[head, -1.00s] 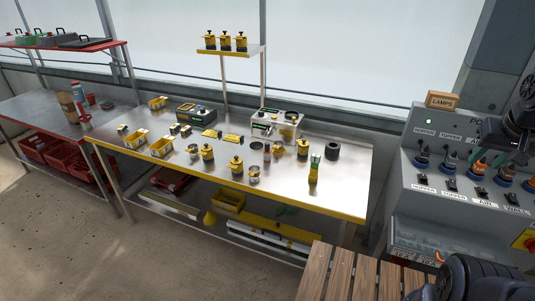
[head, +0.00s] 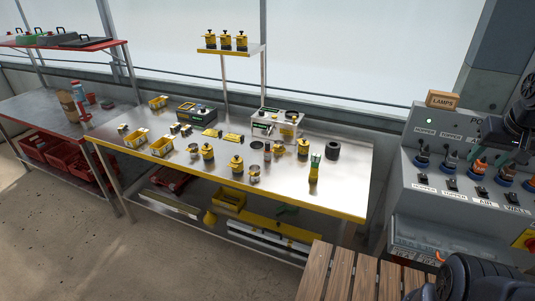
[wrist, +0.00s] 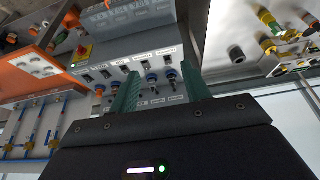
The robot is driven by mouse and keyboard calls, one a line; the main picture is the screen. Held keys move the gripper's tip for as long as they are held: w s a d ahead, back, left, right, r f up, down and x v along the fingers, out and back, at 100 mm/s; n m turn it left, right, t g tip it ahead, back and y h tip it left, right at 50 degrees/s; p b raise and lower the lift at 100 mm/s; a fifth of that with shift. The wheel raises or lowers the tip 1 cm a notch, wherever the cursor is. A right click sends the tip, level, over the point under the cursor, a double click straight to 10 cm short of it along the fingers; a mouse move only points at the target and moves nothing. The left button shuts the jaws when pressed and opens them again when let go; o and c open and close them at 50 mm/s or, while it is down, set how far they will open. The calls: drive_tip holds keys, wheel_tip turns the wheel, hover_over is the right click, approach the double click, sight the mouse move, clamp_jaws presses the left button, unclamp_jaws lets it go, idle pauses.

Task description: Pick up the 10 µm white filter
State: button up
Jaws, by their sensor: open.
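No thing in view can be made out for sure as the 10 µm white filter; the small items on the steel bench (head: 335,178) are too small to read. Several yellow and dark canisters, such as one yellow canister (head: 237,165), and small metal cups, such as one cup (head: 254,173), stand there. My gripper shows in the wrist view (wrist: 160,90) with two green fingers apart and nothing between them. It points toward the grey control panel, away from the bench items. In the head view my dark arm is at the right edge.
The grey control panel (head: 412,150) with plugs and switches stands right of the bench. A wooden slatted surface (head: 340,275) is at the front. A raised shelf (head: 230,51) holds 3 yellow canisters. A second table (head: 40,110) is at left. Floor is clear front left.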

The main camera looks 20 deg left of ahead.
wheel_tip(320, 180, up, 5)
drive_tip(key=w+a+f+m+t+y, duration=0.2)
drive_tip(key=w+a+f, duration=0.1)
drive_tip(key=w+a, duration=1)
drive_tip(key=w+a+f+m+t+y, duration=0.1)
drive_tip(key=w+a+f+m+y, duration=0.15)
drive_tip(key=w+a, duration=1)
drive_tip(key=s+a+f+m+t+y, duration=0.15)
drive_tip(key=a+m+y, duration=0.7)
drive_tip(key=a, duration=2.25)
drive_tip(key=a+r+m+t+h, duration=0.1)
drive_tip(key=a+r+m+t, duration=0.5)
drive_tip(key=m, duration=0.9)
drive_tip(key=g, duration=0.1)
approach(266, 145)
drive_tip(key=shift+w+a+f, duration=0.1)
drive_tip(key=shift+w+f, duration=0.05)
drive_tip(key=shift+w, duration=0.35)
drive_tip(key=shift+w+a+f, duration=0.1)
drive_tip(key=shift+w+f, duration=0.05)
drive_tip(key=shift+w, duration=0.35)
drive_tip(key=shift+w+f, duration=0.15)
drive_tip(key=shift+f, duration=0.2)
drive_tip(key=shift+w+a, duration=0.25)
drive_tip(key=shift+w, duration=0.05)
drive_tip(key=x, duration=0.9)
drive_tip(key=shift+w+a+f, duration=0.15)
drive_tip(key=shift+w+a, duration=0.1)
drive_tip(key=shift+a, duration=0.05)
